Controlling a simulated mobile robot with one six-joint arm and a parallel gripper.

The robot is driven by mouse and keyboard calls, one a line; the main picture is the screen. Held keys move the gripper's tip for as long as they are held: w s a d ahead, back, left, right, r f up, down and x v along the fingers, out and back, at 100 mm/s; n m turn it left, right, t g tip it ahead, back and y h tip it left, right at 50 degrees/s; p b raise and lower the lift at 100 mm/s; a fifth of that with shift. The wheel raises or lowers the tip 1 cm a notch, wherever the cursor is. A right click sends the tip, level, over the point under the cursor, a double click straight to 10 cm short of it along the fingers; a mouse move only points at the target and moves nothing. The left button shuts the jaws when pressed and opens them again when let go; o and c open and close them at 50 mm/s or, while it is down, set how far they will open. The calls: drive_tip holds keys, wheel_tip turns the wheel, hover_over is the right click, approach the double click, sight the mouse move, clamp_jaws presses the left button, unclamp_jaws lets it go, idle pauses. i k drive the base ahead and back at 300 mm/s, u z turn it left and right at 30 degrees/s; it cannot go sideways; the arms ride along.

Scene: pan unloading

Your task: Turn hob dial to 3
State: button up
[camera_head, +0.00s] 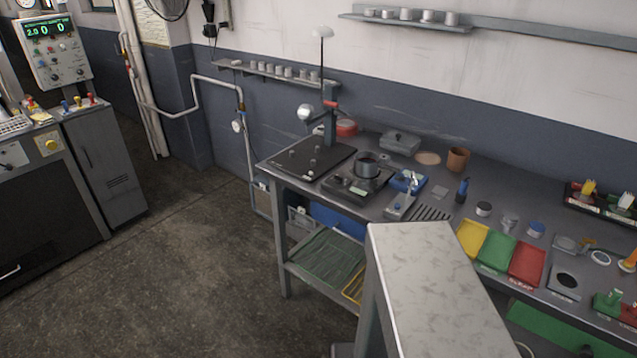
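A small dark hob (352,190) stands on the grey workbench (450,182), left of the bench's middle. A dark round pan (367,166) sits on it. Small details show on the hob's front part, but they are too small for me to make out the dial or its setting. My gripper is not in view, so I cannot see whether it is open or holds anything.
A black board with an upright stand (328,125) is left of the hob. A blue device (408,181) is close on its right. Yellow, green and red trays (526,262) lie further right. A pale flat-topped block (420,265) fills the lower middle. Floor (190,270) is clear at left.

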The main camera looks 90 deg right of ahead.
sight(338, 179)
drive_tip(key=z, duration=0.75)
drive_tip(key=i, duration=0.6)
drive_tip(key=z, duration=4.8)
drive_tip(key=i, duration=0.1)
drive_tip(key=u, duration=3.1)
